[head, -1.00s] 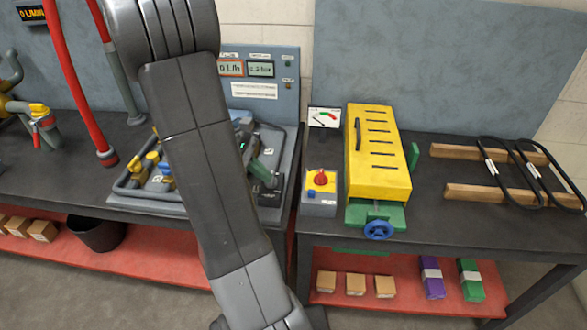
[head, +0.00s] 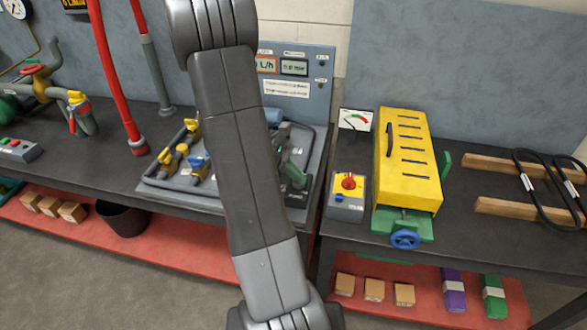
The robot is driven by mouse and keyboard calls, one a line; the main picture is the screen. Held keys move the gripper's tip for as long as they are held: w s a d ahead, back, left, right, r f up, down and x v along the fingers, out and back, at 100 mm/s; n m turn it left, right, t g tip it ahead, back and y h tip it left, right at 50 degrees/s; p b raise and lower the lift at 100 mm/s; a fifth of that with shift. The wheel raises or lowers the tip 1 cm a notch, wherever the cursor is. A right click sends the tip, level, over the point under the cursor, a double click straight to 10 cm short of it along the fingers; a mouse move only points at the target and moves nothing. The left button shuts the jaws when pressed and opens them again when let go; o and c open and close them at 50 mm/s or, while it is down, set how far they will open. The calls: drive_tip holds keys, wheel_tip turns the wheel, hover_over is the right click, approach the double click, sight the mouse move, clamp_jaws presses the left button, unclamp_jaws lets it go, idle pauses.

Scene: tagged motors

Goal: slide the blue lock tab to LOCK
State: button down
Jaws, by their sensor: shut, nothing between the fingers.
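A small grey switch box (head: 346,211) with a yellow top plate and a red rotary knob (head: 348,182) stands on the right bench, left of the yellow slotted cover. A small blue piece (head: 339,198) shows on its front below the knob. It may be the lock tab; its position and any LOCK marking are too small to read. My arm crosses the middle of the head view, and its lower end runs to the bottom edge. My gripper is not visible.
The yellow slotted cover (head: 408,160) sits on a green base with a blue handwheel (head: 404,239). Wooden rails (head: 500,208) lie at right.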

sight(342, 195)
drive_tip(key=x, duration=0.5)
drive_tip(key=shift+s+d, duration=0.2)
drive_tip(key=shift+d, duration=0.15)
drive_tip(key=shift+s+d+p, duration=0.25)
drive_tip(key=shift+d+p, duration=0.1)
drive_tip(key=shift+d, duration=0.7)
drive_tip(key=shift+s+d, duration=0.2)
drive_tip(key=shift+d, duration=0.4)
drive_tip(key=d, duration=0.1)
drive_tip(key=s+d+b, duration=0.1)
drive_tip(key=d, duration=0.1)
drive_tip(key=shift+d, duration=0.15)
